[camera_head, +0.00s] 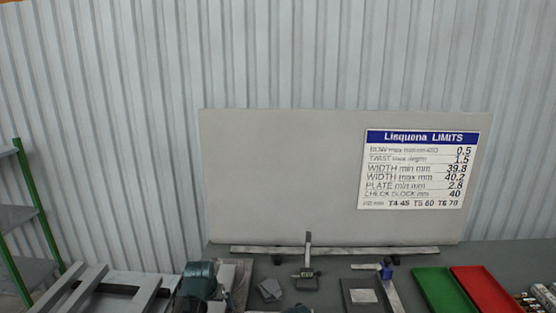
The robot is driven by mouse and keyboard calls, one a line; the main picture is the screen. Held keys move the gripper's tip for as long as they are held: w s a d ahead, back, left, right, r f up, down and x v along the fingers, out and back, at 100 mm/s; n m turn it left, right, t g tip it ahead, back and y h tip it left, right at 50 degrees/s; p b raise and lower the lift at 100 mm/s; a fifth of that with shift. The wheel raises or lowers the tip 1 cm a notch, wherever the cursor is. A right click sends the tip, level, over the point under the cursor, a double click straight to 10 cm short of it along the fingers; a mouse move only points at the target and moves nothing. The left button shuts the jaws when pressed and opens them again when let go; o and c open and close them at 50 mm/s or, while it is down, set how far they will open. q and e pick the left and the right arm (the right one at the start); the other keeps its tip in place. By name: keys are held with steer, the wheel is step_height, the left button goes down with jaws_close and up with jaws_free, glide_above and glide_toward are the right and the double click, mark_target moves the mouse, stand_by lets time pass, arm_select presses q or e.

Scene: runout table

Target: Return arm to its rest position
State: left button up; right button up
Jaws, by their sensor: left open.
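My left gripper (207,287) seems to be the dark teal and black shape low in the picture, left of centre, partly cut off by the bottom edge. It is open, and I see nothing held in it. It is in front of the grey worktable (335,285), close to the grey metal frame on its left.
A grey rail frame (95,285) is at lower left, beside a green-post shelf (33,205). The table bears an upright gauge (307,260), small grey plates (270,290), a blue-topped tool (387,270), a green tray (440,288) and a red tray (478,285). A limits board (290,180) stands behind.

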arm_select(q)
steer(key=p+v, duration=1.1)
steer(key=v, duration=0.2)
arm_select(e)
step_height(320, 180, up, 12)
arm_select(q)
steer(key=b+x, duration=1.3)
steer(key=x, duration=0.1)
steer(key=shift+w+f, duration=0.1)
steer(key=shift+f, duration=0.25)
arm_select(e)
step_height(320, 180, down, 14)
steer(key=shift+r, duration=0.2)
arm_select(q)
step_height(320, 180, up, 8)
steer(key=p, duration=0.7)
steer(key=shift+f, duration=0.25)
arm_select(e)
step_height(320, 180, up, 7)
steer(key=shift+r, duration=0.2)
